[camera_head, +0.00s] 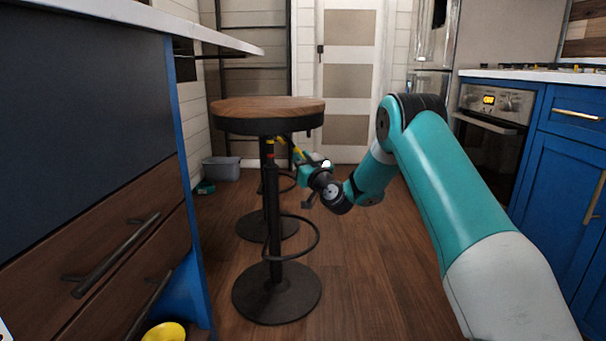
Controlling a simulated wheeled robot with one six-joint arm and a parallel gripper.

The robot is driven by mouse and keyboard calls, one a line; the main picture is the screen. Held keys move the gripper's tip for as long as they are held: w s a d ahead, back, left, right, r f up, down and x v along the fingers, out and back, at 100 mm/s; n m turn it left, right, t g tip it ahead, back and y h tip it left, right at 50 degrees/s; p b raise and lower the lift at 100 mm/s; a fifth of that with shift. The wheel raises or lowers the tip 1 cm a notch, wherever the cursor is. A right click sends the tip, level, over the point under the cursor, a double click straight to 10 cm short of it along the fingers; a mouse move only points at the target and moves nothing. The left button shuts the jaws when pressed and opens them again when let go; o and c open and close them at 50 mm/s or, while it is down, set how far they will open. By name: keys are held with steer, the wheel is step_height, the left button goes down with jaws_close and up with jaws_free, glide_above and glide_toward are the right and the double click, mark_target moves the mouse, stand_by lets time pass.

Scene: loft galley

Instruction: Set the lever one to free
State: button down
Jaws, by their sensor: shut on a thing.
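A bar stool (268,112) with a round wooden seat and dark rim stands ahead on a black post and round base. Small red and yellow marks (270,155) show on its post under the seat. A thin lever (283,140) shows below the right part of the seat, small and partly hidden. My gripper (298,155) reaches in from the right beneath the seat. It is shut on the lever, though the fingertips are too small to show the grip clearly. The lever's exact setting cannot be told.
A second stool base (286,226) stands behind. The dark counter with drawers (100,250) is close on the left, and blue cabinets (565,160) with an oven (490,135) are on the right. A yellow object (165,332) lies at the bottom left. The middle floor is clear.

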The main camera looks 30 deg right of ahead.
steer(key=shift+w+f+t+b, duration=0.2)
steer(key=shift+f+t+b, duration=0.3)
steer(key=shift+b, duration=0.9)
steer(key=c, duration=1.1)
jaws_free()
steer(key=shift+o, duration=0.2)
steer(key=shift+f, duration=0.1)
